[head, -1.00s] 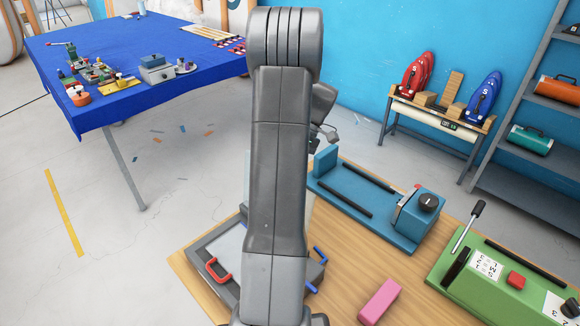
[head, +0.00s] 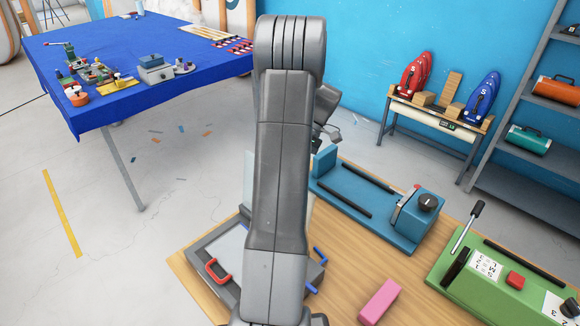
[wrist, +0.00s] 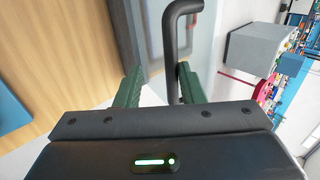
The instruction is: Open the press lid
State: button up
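A low grey press-like frame (head: 196,252) with a pale inner plate and a red handle (head: 217,271) lies at the table's left end in the head view. My arm covers much of it. A pale, see-through panel (head: 250,166) shows beside my arm; I cannot tell if it is the lid. In the wrist view my gripper (wrist: 161,84) is open, its two green fingers apart. A dark bent bar handle (wrist: 170,45) runs down between them, closer to the right finger. I cannot tell whether it touches. My fingertips are hidden in the head view.
On the wooden table (head: 345,270) stand a blue device (head: 395,225), a green device (head: 480,285) and a pink block (head: 379,301). A blue-covered table (head: 190,85) with small tools stands at the back left. A grey box (wrist: 255,48) shows in the wrist view.

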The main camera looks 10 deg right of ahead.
jog(key=shift+s, duration=0.1)
dwell(0.3)
jog(key=b+v, duration=0.1)
jog(key=v, duration=0.6)
jog(key=shift+b, duration=0.35)
jog(key=shift+r, duration=0.1)
jog(key=shift+h, duration=0.3)
jog(key=shift+s+a+r+p+x, duration=0.1)
jog(key=shift+a+r+p+x, duration=0.15)
jog(key=shift+x, duration=1)
jog(key=shift+s+a+r+p+x, duration=0.15)
jog(key=shift+p+x, duration=0.15)
jog(key=shift+x, duration=1)
jog(key=shift+a+r+p+x, duration=0.1)
jog(key=shift+a+p+x, duration=0.15)
jog(key=shift+x, duration=1)
jog(key=shift+d, duration=0.1)
